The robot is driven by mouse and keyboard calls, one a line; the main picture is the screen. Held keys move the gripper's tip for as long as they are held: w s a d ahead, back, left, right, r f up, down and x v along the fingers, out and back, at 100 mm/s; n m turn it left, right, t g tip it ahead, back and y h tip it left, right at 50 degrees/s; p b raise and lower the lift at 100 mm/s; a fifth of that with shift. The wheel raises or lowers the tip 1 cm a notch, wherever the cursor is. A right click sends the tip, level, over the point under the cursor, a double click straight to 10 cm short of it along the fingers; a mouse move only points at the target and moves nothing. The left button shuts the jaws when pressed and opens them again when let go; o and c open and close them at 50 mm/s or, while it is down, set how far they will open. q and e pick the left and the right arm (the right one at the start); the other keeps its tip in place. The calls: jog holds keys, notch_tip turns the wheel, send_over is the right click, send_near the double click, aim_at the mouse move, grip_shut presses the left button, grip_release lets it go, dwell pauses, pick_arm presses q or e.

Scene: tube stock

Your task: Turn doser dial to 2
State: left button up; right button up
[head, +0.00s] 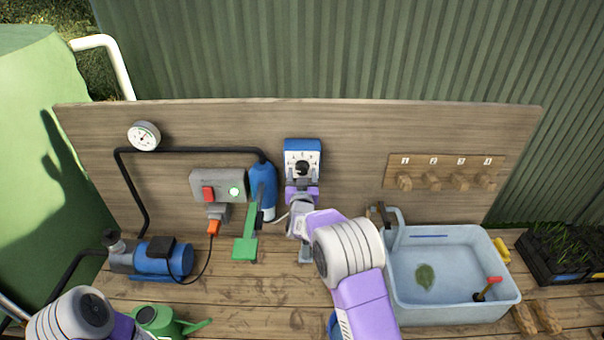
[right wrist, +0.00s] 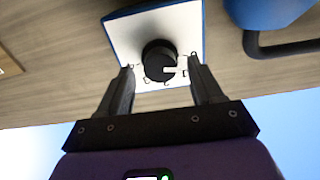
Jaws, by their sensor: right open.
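The doser (head: 303,147) is a blue box with a white face, fixed on the wooden back board. Its round black dial (head: 302,168) also shows in the right wrist view (right wrist: 156,58), with a white pointer mark towards the right of that picture. The marks around the dial are too small to read. My right gripper (right wrist: 161,66) is open, with one fingertip on either side of the dial and gaps showing between. Whether the tips reach alongside the dial or stop short of it, I cannot tell. My left gripper is outside the views; only its arm shows at the lower left.
A blue bottle (head: 263,190) and green lever (head: 247,236) are left of my right arm, beside a grey switch box (head: 217,178). A tub (head: 451,254) stands to the right below numbered pegs (head: 446,172). A green watering can (head: 158,320) is at the front left.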

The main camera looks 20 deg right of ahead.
jog(key=shift+w, duration=0.25)
jog(key=c, duration=1.1)
jog(key=shift+f+b, duration=0.1)
jog(key=shift+b, duration=0.45)
jog(key=m+b, duration=0.5)
jog(key=b, duration=0.2)
jog(key=m+b, duration=0.6)
jog(key=b, duration=0.2)
jog(key=shift+s+d+f, duration=0.1)
jog(key=shift+d+f, duration=0.05)
jog(key=shift+m+b, duration=1.1)
jog(key=shift+m, duration=0.1)
jog(key=shift+m+b, duration=0.8)
jog(key=shift+m, duration=0.4)
jog(key=shift+r, duration=0.2)
